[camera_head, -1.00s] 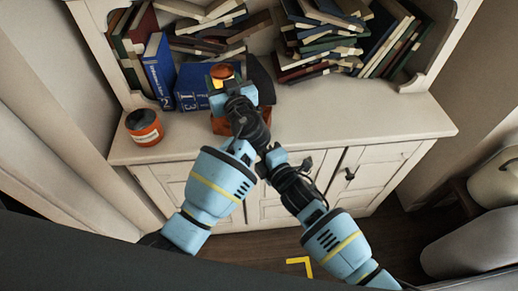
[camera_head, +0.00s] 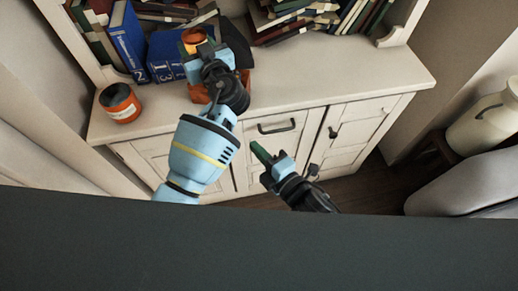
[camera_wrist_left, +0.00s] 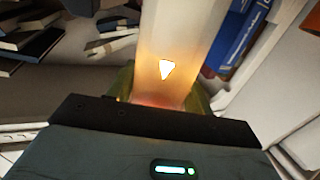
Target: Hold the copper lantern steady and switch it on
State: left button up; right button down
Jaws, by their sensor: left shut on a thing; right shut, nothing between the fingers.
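The copper lantern (camera_head: 193,40) stands on the cabinet's worktop in front of the blue books, with its orange-brown base partly hidden behind my left arm. My left gripper (camera_head: 203,60) is shut on it. In the left wrist view, the lantern's pale glass (camera_wrist_left: 180,50) rises between the fingers with a bright flame-shaped light glowing inside. My right gripper (camera_head: 262,153) is shut and empty, in front of the cabinet's drawers, below and to the right of the lantern and apart from it. The lantern's switch cannot be made out.
An orange-and-black jar (camera_head: 120,103) stands on the worktop left of the lantern. Blue books (camera_head: 165,57) stand close behind it, and more books fill the shelf. The worktop (camera_head: 340,85) to the right is clear. A pale can (camera_head: 482,125) stands at far right.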

pick_arm(q)
jog(key=o, duration=1.2)
jog(key=shift+v, duration=3.8)
